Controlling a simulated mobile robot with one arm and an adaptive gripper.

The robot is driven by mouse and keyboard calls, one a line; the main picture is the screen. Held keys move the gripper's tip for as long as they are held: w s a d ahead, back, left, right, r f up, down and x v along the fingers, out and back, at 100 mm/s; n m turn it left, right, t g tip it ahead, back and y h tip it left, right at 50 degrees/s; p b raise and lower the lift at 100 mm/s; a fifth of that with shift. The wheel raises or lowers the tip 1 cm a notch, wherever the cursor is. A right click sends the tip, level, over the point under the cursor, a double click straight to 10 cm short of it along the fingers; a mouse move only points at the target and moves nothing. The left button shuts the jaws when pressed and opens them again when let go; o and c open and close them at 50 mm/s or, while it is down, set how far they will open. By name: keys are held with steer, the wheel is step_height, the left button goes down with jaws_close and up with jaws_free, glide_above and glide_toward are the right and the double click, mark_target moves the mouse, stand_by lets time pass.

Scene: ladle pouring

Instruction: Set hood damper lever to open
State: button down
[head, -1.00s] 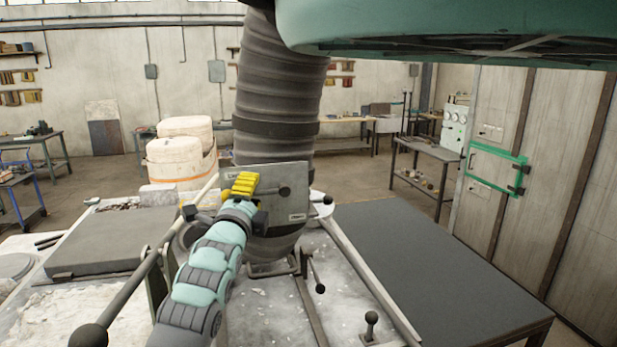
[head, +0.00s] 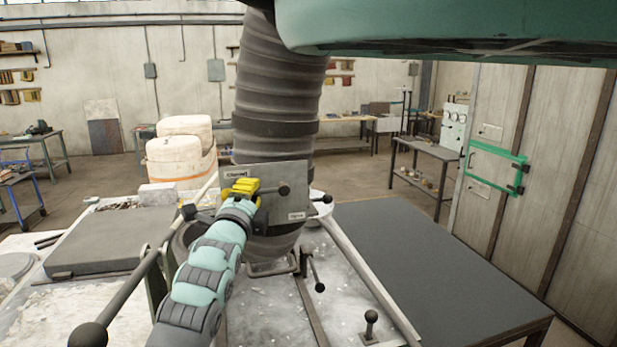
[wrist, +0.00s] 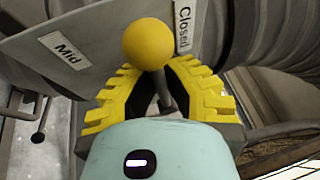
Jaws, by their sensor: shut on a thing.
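The damper lever ends in a yellow ball knob (wrist: 150,43), with its thin metal shaft (wrist: 165,98) below, in the wrist view. My gripper (wrist: 160,78) is shut around this lever just under the knob, one yellow finger on each side. The knob lies between the "Mid" label (wrist: 63,51) and the "Closed" label (wrist: 183,26), closer to "Closed". In the head view my gripper (head: 241,188) is at the left part of the grey lever plate (head: 270,176). The lever is hard to make out there.
A thick ribbed duct (head: 275,95) rises behind the plate, under the green hood (head: 450,30). A long rod with a black ball (head: 88,335) runs at left. The dark table (head: 430,265) at right is bare.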

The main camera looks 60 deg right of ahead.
steer(key=shift+f+n+t+b, duration=0.3)
steer(key=shift+f+b, duration=0.05)
steer(key=shift+b, duration=1.2)
